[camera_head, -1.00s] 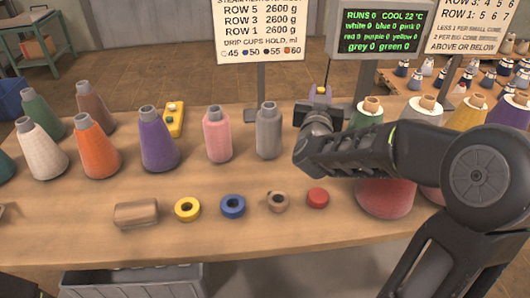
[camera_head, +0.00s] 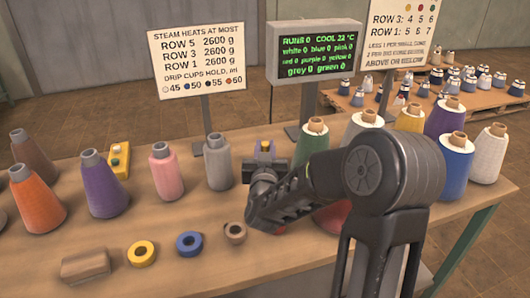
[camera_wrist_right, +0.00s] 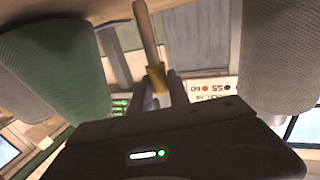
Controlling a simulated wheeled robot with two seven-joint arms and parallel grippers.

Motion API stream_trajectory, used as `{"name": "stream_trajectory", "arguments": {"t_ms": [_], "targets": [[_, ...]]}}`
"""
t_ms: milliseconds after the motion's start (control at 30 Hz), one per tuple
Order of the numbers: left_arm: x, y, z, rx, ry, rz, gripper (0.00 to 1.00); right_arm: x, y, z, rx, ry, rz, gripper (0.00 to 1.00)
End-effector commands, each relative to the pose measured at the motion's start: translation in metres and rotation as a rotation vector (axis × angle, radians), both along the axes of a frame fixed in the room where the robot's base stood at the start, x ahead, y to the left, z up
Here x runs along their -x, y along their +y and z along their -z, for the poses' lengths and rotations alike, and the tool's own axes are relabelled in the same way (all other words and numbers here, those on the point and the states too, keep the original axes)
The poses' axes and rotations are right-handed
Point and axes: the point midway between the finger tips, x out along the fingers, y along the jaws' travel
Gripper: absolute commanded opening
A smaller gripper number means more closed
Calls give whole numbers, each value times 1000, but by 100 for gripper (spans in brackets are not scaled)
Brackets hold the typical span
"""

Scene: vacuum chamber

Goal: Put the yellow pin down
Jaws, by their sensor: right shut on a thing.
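My right gripper (camera_head: 264,160) is shut on the yellow pin (camera_head: 265,146), between the grey cone and the green cone. Only a small yellow part of the pin shows in the head view; the gripper hides the rest. In the right wrist view, which looks upside down, the pin's yellow collar (camera_wrist_right: 157,78) sits between the two fingers (camera_wrist_right: 160,95). A tan rod runs from it toward the tabletop (camera_wrist_right: 110,10). I cannot tell whether the rod touches the table. My left gripper is not in view.
A grey cone (camera_head: 217,163) stands close left of the gripper, a green cone (camera_head: 312,142) close right. Yellow (camera_head: 141,254), blue (camera_head: 189,244) and tan (camera_head: 235,232) rings lie in front. Signs and a display (camera_head: 318,52) stand behind.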

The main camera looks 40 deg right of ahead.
Motion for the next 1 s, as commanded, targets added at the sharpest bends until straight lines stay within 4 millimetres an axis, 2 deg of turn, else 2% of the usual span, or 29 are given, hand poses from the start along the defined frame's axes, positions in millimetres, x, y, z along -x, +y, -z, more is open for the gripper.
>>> {"name": "stream_trajectory", "arguments": {"t_ms": [100, 467, 500, 767, 1000], "targets": [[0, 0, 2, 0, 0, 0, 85, 0, 0, 12, 0, 0, 0, 0], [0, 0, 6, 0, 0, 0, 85, 0, 0, 15, 0, -3, 0, 0], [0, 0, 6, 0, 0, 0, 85, 0, 0, 15, 0, -1, 0, 23], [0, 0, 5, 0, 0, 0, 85, 0, 0, 14, 0, -1, 0, 44], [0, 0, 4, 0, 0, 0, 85, 0, 0, 14, 0, -1, 0, 44]]}}
